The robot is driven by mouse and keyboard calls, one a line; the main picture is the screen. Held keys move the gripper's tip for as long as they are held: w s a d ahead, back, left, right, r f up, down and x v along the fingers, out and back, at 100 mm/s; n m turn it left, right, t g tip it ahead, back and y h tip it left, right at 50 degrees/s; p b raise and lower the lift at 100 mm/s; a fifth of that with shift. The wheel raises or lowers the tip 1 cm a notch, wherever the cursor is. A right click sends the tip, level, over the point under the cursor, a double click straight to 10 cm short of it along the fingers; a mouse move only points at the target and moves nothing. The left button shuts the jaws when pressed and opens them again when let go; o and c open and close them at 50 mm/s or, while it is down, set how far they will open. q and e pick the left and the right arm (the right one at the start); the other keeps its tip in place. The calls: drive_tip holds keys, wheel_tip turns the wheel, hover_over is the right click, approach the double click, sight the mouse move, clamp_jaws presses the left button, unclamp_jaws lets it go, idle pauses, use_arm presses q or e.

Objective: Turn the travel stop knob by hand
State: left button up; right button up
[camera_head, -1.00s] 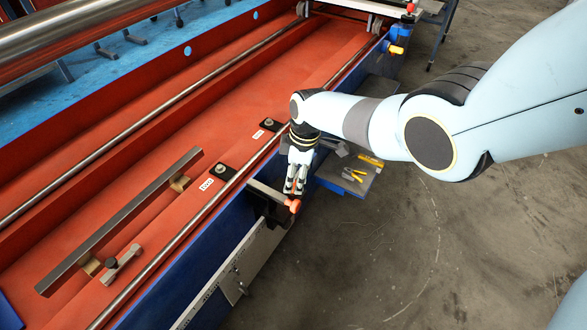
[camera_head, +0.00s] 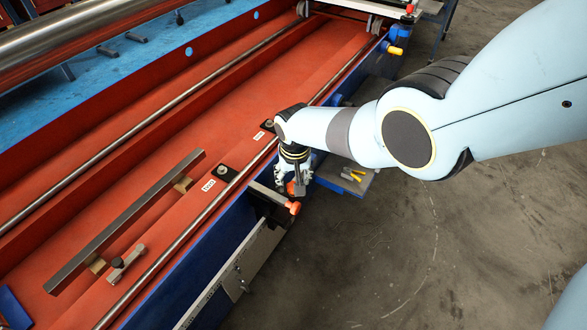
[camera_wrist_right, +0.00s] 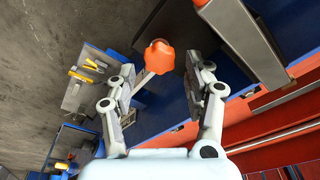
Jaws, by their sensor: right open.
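The orange travel stop knob (camera_wrist_right: 159,57) sits on a pale metal stem in the right wrist view. It lies ahead of my right gripper (camera_wrist_right: 164,82), between the lines of its two spread fingers and just beyond their tips. The gripper is open and holds nothing. In the head view the orange knob (camera_head: 294,208) shows at the blue bed's side, with my right gripper (camera_head: 291,184) just above it in the picture. A second small orange patch shows between the fingers; I cannot tell what it belongs to. My left gripper is out of view.
The red machine bed (camera_head: 150,160) runs diagonally with steel rods and a long grey bar (camera_head: 125,220). A dark bracket (camera_head: 268,200) stands close to the gripper. A small shelf with yellow-handled tools (camera_head: 352,177) is at right. The concrete floor (camera_head: 400,260) is clear.

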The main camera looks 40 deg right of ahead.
drive_tip(key=shift+f, duration=0.1)
drive_tip(key=shift+f+b, duration=0.95)
drive_tip(key=shift+b, duration=0.05)
drive_tip(key=shift+c, duration=0.2)
drive_tip(key=c, duration=0.9)
drive_tip(key=shift+o, duration=0.2)
drive_tip(key=n, duration=0.3)
drive_tip(key=o, duration=1)
drive_tip(key=shift+r+y, duration=0.1)
drive_tip(key=shift+y, duration=0.2)
